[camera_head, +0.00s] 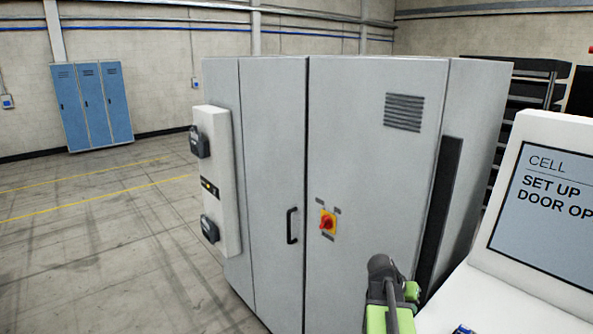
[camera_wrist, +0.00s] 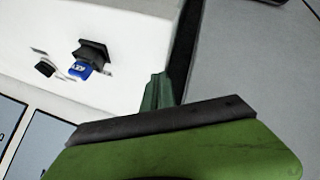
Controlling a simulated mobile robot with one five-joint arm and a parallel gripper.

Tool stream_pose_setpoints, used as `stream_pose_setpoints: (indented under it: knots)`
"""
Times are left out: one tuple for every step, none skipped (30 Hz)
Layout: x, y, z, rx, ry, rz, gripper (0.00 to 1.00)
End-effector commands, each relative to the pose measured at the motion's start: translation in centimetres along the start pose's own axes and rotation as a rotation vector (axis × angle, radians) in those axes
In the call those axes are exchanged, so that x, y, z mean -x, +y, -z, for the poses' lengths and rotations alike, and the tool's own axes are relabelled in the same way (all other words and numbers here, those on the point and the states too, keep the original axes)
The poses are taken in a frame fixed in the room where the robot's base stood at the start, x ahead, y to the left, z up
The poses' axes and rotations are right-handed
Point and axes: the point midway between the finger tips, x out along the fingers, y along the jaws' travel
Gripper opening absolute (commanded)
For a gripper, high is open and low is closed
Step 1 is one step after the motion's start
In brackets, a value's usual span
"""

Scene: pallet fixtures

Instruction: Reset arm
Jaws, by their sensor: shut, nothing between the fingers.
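My gripper (camera_wrist: 160,92) shows in the wrist view as narrow green fingers past the dark edge of a green part of my arm. The fingers are together with nothing between them. In front of them are the white console panel and a dark strip, and no contact shows. In the head view my green and dark arm rises at the bottom, right of centre, in front of the grey cabinet (camera_head: 360,130). I cannot make out the fingers there.
The white console (camera_head: 510,290) with its screen (camera_head: 545,200) stands close at the right. A blue piece (camera_wrist: 80,68) sits at a dark holder (camera_wrist: 93,50) on it. The cabinet has a red switch (camera_head: 327,222) and a handle (camera_head: 291,226). Open floor (camera_head: 100,250) lies left; blue lockers (camera_head: 92,105) stand behind.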

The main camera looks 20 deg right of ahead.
Motion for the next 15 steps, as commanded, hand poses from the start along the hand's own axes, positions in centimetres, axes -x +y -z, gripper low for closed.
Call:
stream_pose_setpoints:
  knots:
    - [0.1, -4.8, -1.9, 0.052, 0.012, 0.041, 0.0]
    - [0.7, -7.2, -2.8, 0.083, 0.015, 0.068, 0.0]
    - [1.5, -10.4, -4.2, 0.125, 0.017, 0.102, 0.0]
    - [2.2, -12.7, -5.4, 0.158, 0.015, 0.128, 0.0]
    - [2.9, -14.9, -6.6, 0.193, 0.014, 0.154, 0.0]
    - [3.8, -17.8, -8.5, 0.241, 0.011, 0.189, 0.0]
    - [4.5, -19.9, -10.0, 0.278, 0.007, 0.217, 0.0]
    - [5.2, -21.8, -11.6, 0.317, 0.001, 0.243, 0.0]
    - [6.2, -24.3, -13.9, 0.369, -0.008, 0.279, 0.0]
    - [7.0, -26.1, -15.7, 0.411, -0.017, 0.306, 0.0]
    - [7.7, -27.7, -17.5, 0.453, -0.027, 0.333, 0.0]
    - [8.7, -29.6, -20.0, 0.509, -0.041, 0.368, 0.0]
    - [9.4, -30.8, -21.8, 0.55, -0.055, 0.393, 0.0]
    - [10.1, -31.8, -23.4, 0.59, -0.069, 0.418, 0.0]
    - [11.0, -32.7, -25.5, 0.639, -0.091, 0.448, 0.0]
